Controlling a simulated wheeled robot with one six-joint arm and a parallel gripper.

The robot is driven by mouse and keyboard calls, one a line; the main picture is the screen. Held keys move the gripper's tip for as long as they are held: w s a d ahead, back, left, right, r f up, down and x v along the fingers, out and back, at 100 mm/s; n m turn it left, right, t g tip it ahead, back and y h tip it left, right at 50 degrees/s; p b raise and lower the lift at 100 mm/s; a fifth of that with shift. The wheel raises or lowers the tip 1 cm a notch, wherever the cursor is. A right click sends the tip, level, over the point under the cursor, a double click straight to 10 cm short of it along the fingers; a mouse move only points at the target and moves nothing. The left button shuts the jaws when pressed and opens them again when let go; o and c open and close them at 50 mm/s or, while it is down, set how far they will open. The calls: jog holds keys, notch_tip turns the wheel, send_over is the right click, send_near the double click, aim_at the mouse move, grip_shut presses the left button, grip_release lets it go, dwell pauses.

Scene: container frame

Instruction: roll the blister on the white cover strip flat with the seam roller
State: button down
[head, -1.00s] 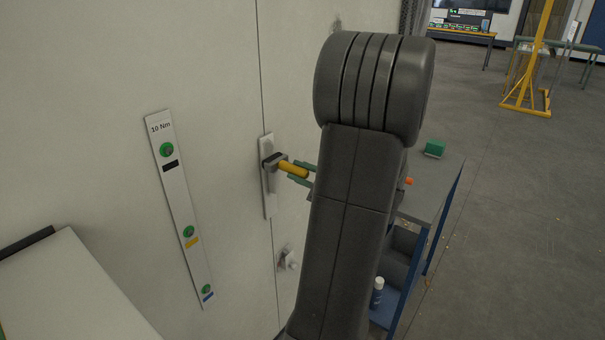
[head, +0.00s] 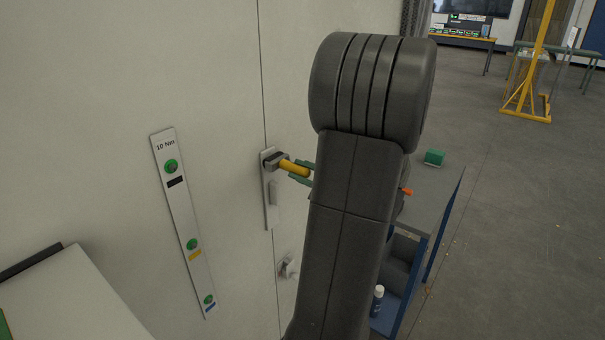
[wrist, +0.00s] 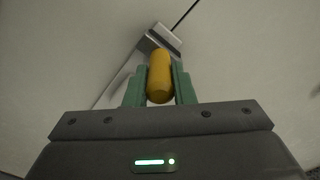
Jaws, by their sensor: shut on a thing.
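My gripper (head: 301,173) is shut on the yellow handle of the seam roller (head: 293,168). In the wrist view, its green fingers (wrist: 160,88) flank the yellow handle (wrist: 159,75). The roller's dark head is at the upper end of the white cover strip (head: 267,216); I cannot tell whether it touches. The strip runs along a seam in the pale wall. A raised blister (head: 273,193) shows on the strip, just below the roller head. In the wrist view, the strip (wrist: 110,92) is partly hidden behind the gripper.
A labelled strip with green knobs (head: 182,222) is on the wall at left. A small fitting (head: 287,268) is below the cover strip. A blue-framed cart (head: 432,225) stands behind my arm, carrying a green block (head: 434,158). Open floor lies to the right.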

jog(key=shift+r+p, duration=0.45)
jog(key=shift+r, duration=0.5)
jog(key=shift+f+b, duration=1.45)
jog(key=shift+f, duration=0.15)
jog(key=shift+f, duration=0.1)
jog(key=shift+a+r+p, duration=0.1)
jog(key=shift+r+p, duration=0.7)
jog(key=shift+r, duration=0.95)
jog(key=shift+f+b, duration=1.5)
jog(key=shift+b, duration=0.05)
jog(key=shift+r, duration=0.15)
